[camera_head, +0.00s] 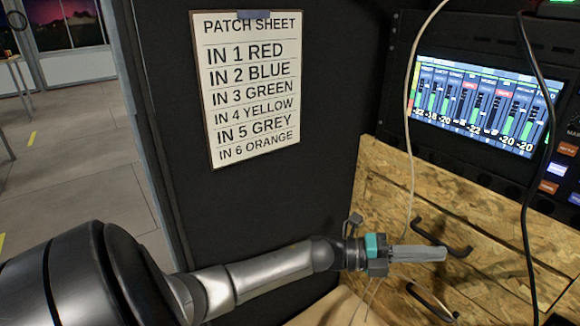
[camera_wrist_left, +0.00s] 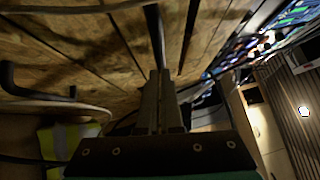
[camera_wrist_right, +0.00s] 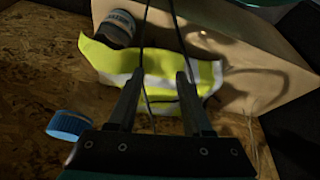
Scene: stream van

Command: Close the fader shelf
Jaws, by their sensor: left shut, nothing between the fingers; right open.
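Wooden fronts (camera_head: 385,205) with two black bar handles, an upper handle (camera_head: 458,251) and a lower handle (camera_head: 432,302), stand below the mixer screen. I cannot tell which part is the fader shelf or how far out it is. My left gripper (camera_head: 443,254) is shut and empty in front of these fronts, its fingertips near the upper handle; contact cannot be told. The left wrist view shows its closed fingers (camera_wrist_left: 158,76) against the wood boards (camera_wrist_left: 75,45). My right gripper (camera_wrist_right: 178,76) is open and empty, seen only in the right wrist view.
A mixer screen (camera_head: 478,105) sits in a rack above. Cables (camera_head: 527,200) hang across the fronts. A patch sheet (camera_head: 251,85) is on the dark panel. Near the right gripper are a yellow vest (camera_wrist_right: 155,75), a dark can (camera_wrist_right: 118,27) and a blue-lidded object (camera_wrist_right: 69,123).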

